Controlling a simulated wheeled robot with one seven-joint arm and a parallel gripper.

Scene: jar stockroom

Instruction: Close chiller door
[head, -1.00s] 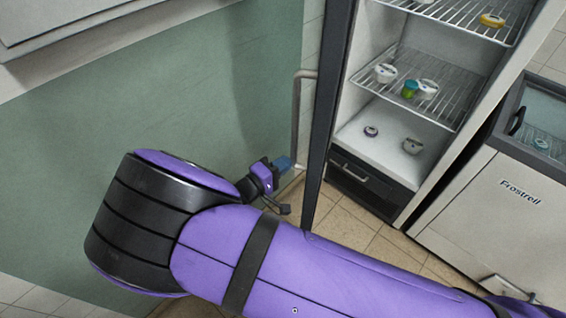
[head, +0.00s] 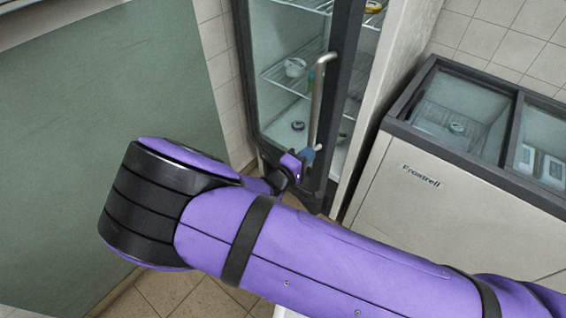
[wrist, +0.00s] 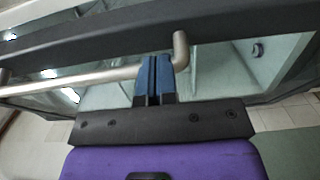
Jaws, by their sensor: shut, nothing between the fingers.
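The chiller door (head: 343,70) is a glass door in a dark frame with a pale metal bar handle (head: 317,100). It stands ajar in front of the tall chiller, with a gap along its right side. My gripper (head: 308,155) has blue fingertips and is at the lower end of the handle, on the door's outer side. In the wrist view the shut fingers (wrist: 153,78) lie beside the bent end of the handle (wrist: 181,48), in front of the door frame (wrist: 110,38). Whether they touch the door is not clear.
Jars stand on the chiller's wire shelves, such as a white one (head: 295,67) behind the glass. A low chest freezer (head: 440,185) with glass lids stands at the right. A green wall panel (head: 90,120) is at the left. Tiled floor shows below.

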